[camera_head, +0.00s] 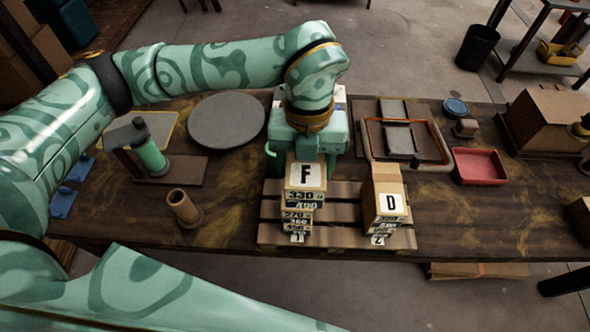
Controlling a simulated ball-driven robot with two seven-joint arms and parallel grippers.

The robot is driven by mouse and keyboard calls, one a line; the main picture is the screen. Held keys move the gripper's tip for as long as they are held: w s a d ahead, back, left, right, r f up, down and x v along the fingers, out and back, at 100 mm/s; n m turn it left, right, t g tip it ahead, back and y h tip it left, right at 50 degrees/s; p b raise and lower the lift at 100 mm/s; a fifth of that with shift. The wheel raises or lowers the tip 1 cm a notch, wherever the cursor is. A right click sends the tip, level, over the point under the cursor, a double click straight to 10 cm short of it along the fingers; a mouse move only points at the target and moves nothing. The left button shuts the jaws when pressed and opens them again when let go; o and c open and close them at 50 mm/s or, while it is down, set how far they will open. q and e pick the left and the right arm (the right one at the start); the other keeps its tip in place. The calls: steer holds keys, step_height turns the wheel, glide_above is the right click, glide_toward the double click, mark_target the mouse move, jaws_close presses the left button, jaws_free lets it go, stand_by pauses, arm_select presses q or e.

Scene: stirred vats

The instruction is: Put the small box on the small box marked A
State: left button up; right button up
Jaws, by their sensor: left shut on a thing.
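My left gripper (304,158) points down over the left stack on the pallet, its fingers on either side of the small box marked F (306,175). It is shut on that box, which sits at or just above the stack top; any gap is hard to tell. Below it are several boxes with numbers on their fronts (298,215). A second stack, topped by a box marked D (391,203), stands to the right on the same slatted pallet (345,238). I see no mark A; it may be hidden. My right gripper is not in view.
A grey round disc (227,120), a green cylinder (150,155) and a brown cup (184,207) lie left of the stacks. An orange-edged frame (405,140), a red tray (479,166) and a brown carton (545,120) are at right.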

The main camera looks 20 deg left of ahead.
mark_target(301, 166)
arm_select(q)
steer(key=w+f, duration=0.1)
steer(key=a+f, duration=0.1)
steer(key=f, duration=0.1)
steer(key=shift+w+a, duration=0.15)
steer(key=shift+w, duration=0.2)
steer(key=shift+w+a+f+b, duration=0.25)
steer(key=shift+w+f+b, duration=0.1)
steer(key=shift+f, duration=0.15)
steer(key=f, duration=0.1)
steer(key=f+b, duration=0.1)
steer(key=f, duration=0.1)
steer(key=shift+w+a+f, duration=0.15)
steer(key=shift+a+f, duration=0.05)
steer(key=shift+f, duration=0.1)
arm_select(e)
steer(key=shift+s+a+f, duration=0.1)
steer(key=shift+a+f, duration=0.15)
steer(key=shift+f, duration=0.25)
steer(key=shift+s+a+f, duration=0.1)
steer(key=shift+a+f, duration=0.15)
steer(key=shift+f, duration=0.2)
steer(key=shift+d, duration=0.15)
arm_select(q)
steer(key=o, duration=1.2)
steer(key=shift+f, duration=0.15)
